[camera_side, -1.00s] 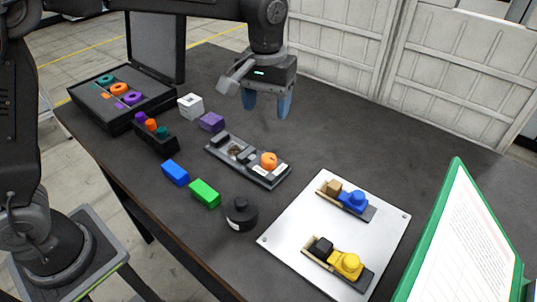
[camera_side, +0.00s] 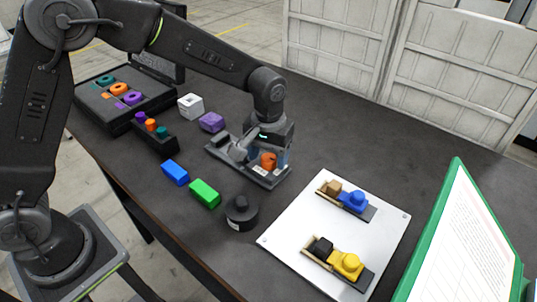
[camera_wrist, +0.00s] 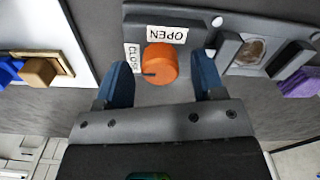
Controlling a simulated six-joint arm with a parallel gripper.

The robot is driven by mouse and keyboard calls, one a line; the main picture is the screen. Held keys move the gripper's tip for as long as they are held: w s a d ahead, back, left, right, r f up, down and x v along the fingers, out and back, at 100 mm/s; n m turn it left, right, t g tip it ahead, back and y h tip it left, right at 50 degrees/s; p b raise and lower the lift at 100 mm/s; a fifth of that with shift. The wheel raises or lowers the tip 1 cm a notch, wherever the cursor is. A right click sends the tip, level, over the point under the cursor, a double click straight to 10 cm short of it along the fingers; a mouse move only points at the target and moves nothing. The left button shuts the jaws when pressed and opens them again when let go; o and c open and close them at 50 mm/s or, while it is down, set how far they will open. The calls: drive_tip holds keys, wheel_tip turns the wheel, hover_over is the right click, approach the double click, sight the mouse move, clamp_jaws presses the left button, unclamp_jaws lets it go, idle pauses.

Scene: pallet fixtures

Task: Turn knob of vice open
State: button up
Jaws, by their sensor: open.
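The vice (camera_side: 265,178) is a long dark grey fixture on the table, with an orange knob (camera_side: 268,160) at its right end. In the side view my gripper (camera_side: 268,156) is low over the knob end. The vice jaws (camera_wrist: 255,53) stand apart around a brownish round patch.
A white plate (camera_side: 335,230) with blue-knob and yellow-knob fixtures is to the right. Green (camera_side: 205,193) and blue (camera_side: 175,172) blocks and a black round object (camera_side: 241,213) are in front. Purple (camera_side: 211,122) and white (camera_side: 191,106) blocks are behind left.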

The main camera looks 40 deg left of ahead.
drive_tip(key=shift+f, duration=0.1)
drive_tip(key=shift+c, duration=0.3)
drive_tip(key=c, duration=0.9)
drive_tip(key=shift+m, duration=0.3)
drive_tip(key=m, duration=0.3)
drive_tip(key=shift+m, duration=0.3)
drive_tip(key=m, duration=0.4)
drive_tip(key=shift+m, duration=0.3)
drive_tip(key=m, duration=0.4)
drive_tip(key=shift+m, duration=2.5)
